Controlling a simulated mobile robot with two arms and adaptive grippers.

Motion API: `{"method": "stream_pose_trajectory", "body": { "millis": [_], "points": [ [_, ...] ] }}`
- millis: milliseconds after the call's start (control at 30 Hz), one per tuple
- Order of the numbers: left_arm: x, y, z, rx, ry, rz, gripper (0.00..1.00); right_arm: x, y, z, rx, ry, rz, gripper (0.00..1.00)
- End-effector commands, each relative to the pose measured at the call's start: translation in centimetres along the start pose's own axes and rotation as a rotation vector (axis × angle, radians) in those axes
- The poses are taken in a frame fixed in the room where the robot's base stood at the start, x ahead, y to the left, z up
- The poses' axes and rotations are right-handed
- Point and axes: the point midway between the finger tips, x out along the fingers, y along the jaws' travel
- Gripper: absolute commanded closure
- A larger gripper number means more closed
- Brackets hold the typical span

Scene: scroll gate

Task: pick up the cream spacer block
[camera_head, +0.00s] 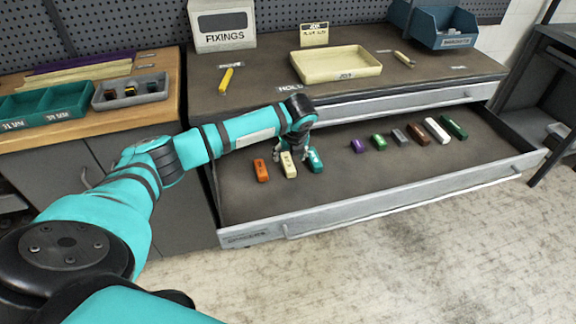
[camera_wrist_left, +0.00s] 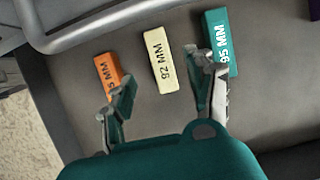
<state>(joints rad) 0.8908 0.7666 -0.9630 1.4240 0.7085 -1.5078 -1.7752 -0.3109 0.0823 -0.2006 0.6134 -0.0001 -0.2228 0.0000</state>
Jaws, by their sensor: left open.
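The cream spacer block (camera_head: 289,165) lies in the open drawer between an orange block (camera_head: 261,170) and a teal block (camera_head: 315,160). My left gripper (camera_head: 293,153) is open, pointing down over the cream block in the head view. In the left wrist view its fingers (camera_wrist_left: 166,92) are spread; one overlaps the end of the orange block (camera_wrist_left: 107,73), the other the teal block (camera_wrist_left: 219,42). My right gripper is not in view.
More blocks lie farther right in the drawer (camera_head: 350,185): purple (camera_head: 357,146), green, grey, brown (camera_head: 416,134), white and dark green. A cream tray (camera_head: 337,66) stands on the cabinet top. The drawer's front wall is a raised edge.

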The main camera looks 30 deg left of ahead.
Motion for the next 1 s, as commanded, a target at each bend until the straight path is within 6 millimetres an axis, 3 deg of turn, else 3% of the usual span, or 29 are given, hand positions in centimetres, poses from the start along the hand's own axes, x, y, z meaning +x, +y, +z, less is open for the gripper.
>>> {"method": "stream_pose_trajectory", "body": {
  "millis": [100, 200, 500, 667, 1000],
  "points": [
    [0.7, 0.0, 0.0, 0.000, -0.001, -0.001, 0.44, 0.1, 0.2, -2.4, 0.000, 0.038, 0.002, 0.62],
    [1.5, 0.0, 0.1, -0.001, 0.000, 0.002, 0.44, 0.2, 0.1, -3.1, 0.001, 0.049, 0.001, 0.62],
    [5.6, -0.2, 0.5, 0.000, -0.001, 0.001, 0.44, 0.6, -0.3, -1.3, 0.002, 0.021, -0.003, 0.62],
    [5.9, -0.2, 0.6, 0.001, -0.001, 0.000, 0.44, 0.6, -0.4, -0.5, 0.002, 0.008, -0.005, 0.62],
    [5.9, -0.2, 0.6, 0.000, -0.001, 0.000, 0.44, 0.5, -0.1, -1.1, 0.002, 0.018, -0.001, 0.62]
  ]
}}
